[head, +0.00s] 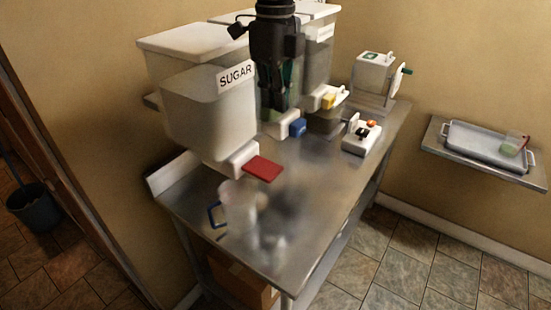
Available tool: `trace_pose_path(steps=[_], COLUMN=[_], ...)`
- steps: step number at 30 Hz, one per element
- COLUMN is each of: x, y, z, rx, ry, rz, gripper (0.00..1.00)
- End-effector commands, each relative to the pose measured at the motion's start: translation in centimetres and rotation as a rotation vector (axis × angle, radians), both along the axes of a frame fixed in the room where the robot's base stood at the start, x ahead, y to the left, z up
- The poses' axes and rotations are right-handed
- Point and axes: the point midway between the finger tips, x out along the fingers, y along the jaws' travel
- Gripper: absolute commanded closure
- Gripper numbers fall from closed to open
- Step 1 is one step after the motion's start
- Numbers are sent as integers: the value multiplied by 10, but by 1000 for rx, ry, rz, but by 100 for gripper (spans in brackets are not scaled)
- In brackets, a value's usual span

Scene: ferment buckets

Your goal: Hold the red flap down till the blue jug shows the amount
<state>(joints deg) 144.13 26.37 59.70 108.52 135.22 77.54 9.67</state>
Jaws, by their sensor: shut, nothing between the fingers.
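The red flap (263,168) sticks out from the white spout (236,159) at the foot of the bin marked SUGAR (205,108). The clear jug with a blue handle (240,207) stands on the steel table (300,225), below and left of the flap in the picture. The jug is blurred, and I cannot tell its level or any marks. My gripper (275,112) points down, shut and empty, above and slightly right of the red flap in the picture. It appears apart from the flap.
More bins stand behind my gripper, with a blue flap (297,126) and a yellow flap (331,98). A white box with an orange knob (362,139) sits to the right. A wall shelf (490,163) holds a tray (470,146) and a small cup (513,144).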

Motion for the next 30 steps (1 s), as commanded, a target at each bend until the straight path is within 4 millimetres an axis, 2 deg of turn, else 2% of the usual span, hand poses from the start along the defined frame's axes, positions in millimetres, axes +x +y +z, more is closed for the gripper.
trace_pose_path(steps=[21,30], x=[-1,-1], y=[0,0], z=[-118,-154], rx=[-3,-1], ry=[3,2], rz=[2,3], gripper=[100,100])
